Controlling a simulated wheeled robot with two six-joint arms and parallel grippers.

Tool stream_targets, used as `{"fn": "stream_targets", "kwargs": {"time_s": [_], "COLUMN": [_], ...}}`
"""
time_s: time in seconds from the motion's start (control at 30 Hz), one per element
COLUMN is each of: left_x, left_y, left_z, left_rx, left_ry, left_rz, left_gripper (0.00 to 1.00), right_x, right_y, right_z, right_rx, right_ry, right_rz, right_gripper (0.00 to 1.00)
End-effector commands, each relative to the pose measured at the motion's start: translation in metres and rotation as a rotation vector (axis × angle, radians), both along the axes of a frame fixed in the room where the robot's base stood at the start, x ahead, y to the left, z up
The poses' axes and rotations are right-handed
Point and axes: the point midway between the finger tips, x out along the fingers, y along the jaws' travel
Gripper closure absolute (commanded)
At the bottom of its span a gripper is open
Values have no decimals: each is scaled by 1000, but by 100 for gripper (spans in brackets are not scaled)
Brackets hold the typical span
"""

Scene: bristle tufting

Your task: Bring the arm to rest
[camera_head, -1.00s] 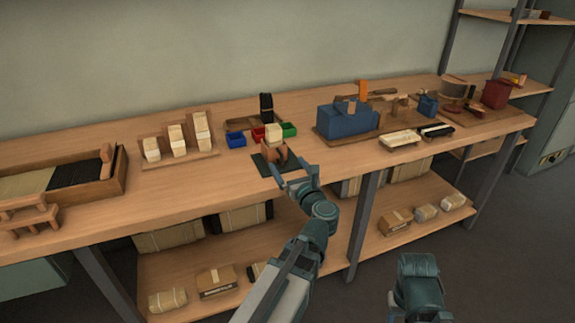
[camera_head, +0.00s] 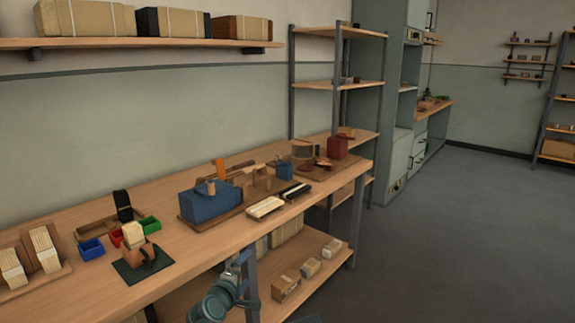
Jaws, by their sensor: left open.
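My left gripper (camera_head: 239,264) is low in the head view, in front of the workbench's (camera_head: 190,255) front edge. It is open, and I see nothing between its fingers. It is apart from the dark green mat (camera_head: 127,273), which lies to its left on the bench. On the mat is a brown holder (camera_head: 141,256) with a pale block (camera_head: 133,235) at its top. My right gripper is not in view.
Blue (camera_head: 91,249) and green (camera_head: 150,224) bins stand behind the mat. A blue machine (camera_head: 211,203) and a cream tray (camera_head: 265,207) sit farther right. Wrapped parcels (camera_head: 286,287) lie on the lower shelf. Open floor (camera_head: 430,250) spreads to the right.

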Motion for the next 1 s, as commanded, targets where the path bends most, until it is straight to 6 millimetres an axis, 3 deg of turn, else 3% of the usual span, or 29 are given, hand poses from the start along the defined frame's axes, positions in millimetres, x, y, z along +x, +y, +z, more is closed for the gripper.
{"fn": "stream_targets", "kwargs": {"time_s": [0.07,0.17,0.3,0.4,0.67,0.7,1.0], "left_x": [-18,-49,-97,-128,-199,-202,-232], "left_y": [-15,-20,-8,8,50,34,-29], "left_z": [-34,-78,-124,-144,-163,-163,-163], "left_rx": [225,493,780,919,1140,1155,1267], "left_ry": [106,247,435,552,828,813,806], "left_rz": [-156,-359,-611,-757,-1081,-1106,-1273], "left_gripper": [0,0,0,0,0,0,0], "right_x": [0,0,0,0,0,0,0], "right_y": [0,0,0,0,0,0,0], "right_z": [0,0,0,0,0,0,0], "right_rx": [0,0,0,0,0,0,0], "right_ry": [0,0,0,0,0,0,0], "right_rz": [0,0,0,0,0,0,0], "right_gripper": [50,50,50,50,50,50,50]}}
